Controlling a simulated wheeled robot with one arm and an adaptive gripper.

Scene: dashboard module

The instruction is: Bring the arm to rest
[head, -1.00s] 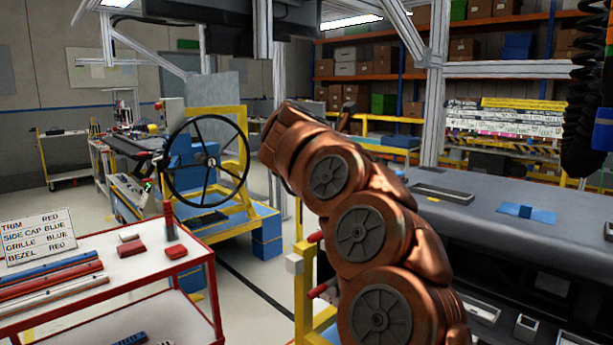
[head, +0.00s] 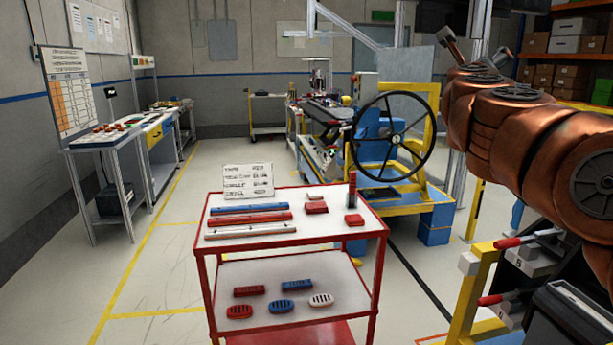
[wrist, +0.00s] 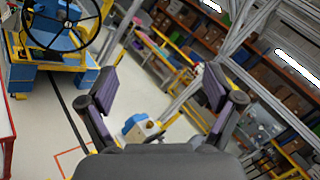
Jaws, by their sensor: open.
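My copper-coloured arm reaches in from the right edge of the head view. My gripper (head: 486,62) is at its raised end, with its two fingers spread apart. In the wrist view my gripper (wrist: 163,98) is open, with purple pads facing each other and nothing between them. The gripper touches nothing that I can see.
A red-framed cart (head: 225,240) with coloured trim strips and small parts stands in front. A black steering wheel (head: 394,138) on a blue and yellow stand is behind it. A yellow frame (head: 472,290) with red handles is below my arm. Floor at left is clear.

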